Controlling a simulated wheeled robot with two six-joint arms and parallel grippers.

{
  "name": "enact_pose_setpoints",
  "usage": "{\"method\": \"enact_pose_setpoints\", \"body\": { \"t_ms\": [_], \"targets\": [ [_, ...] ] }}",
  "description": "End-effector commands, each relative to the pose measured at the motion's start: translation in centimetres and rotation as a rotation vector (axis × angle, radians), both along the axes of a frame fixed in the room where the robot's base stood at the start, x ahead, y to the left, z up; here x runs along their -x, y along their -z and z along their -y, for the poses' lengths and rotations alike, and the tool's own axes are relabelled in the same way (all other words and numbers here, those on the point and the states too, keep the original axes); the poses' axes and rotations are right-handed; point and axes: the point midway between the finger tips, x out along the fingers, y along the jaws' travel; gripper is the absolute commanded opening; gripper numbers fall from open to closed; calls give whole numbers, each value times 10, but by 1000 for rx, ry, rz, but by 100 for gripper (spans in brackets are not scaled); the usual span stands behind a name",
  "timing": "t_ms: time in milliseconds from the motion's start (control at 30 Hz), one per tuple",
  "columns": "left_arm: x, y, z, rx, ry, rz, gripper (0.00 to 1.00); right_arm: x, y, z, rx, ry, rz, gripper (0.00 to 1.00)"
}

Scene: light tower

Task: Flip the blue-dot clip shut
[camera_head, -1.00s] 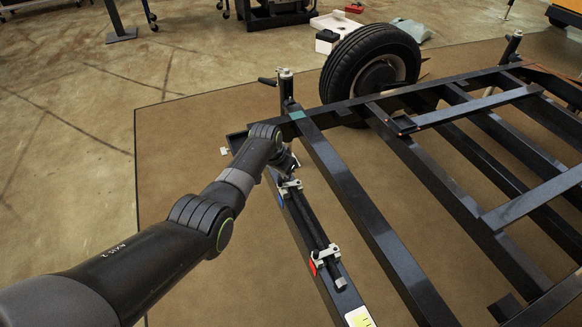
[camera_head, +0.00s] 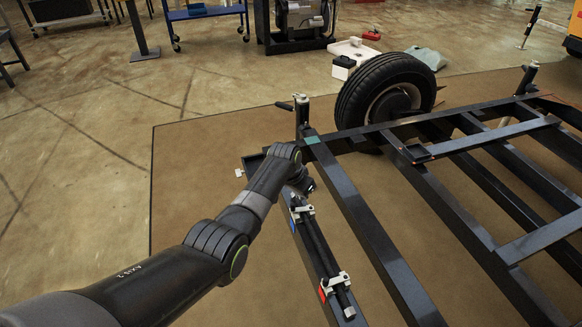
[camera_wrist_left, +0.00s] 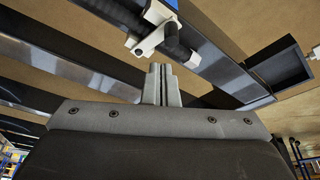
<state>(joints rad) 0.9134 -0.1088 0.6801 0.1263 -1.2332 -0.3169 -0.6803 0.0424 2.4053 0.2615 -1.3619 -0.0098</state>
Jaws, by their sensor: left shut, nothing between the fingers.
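The blue-dot clip (camera_head: 302,212) is a pale clip on a dark frame rail, with a blue mark (camera_head: 292,226) beside it. A black rod (camera_head: 318,245) runs from it along the rail. My left gripper (camera_head: 306,187) is just beyond the clip, partly hidden by my wrist. In the left wrist view its fingers (camera_wrist_left: 161,84) are shut and empty, a little apart from a white clip (camera_wrist_left: 151,38) around the black rod (camera_wrist_left: 176,45). Whether the clip is open or shut is hard to tell. My right gripper is not in view.
A second pale clip (camera_head: 335,284) with a red mark (camera_head: 322,294) sits nearer on the same rail. A small dark tray (camera_head: 252,163) is at the rail's far end. A wheel (camera_head: 385,90) and dark frame beams (camera_head: 370,225) lie right.

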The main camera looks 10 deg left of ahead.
Motion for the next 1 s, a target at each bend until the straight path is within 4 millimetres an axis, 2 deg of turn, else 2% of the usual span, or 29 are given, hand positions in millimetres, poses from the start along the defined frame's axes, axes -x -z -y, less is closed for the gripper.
{"method": "enact_pose_setpoints", "body": {
  "t_ms": [33,100,633,800,1000],
  "targets": [
    [2,-13,-1,2,0,3,0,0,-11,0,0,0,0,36],
    [5,-24,-3,2,0,3,0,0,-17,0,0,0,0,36],
    [30,-109,-20,1,0,4,0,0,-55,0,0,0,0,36],
    [37,-129,-24,1,0,2,0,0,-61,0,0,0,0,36],
    [40,-138,-26,1,0,-1,0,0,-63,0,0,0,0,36]
  ]
}}
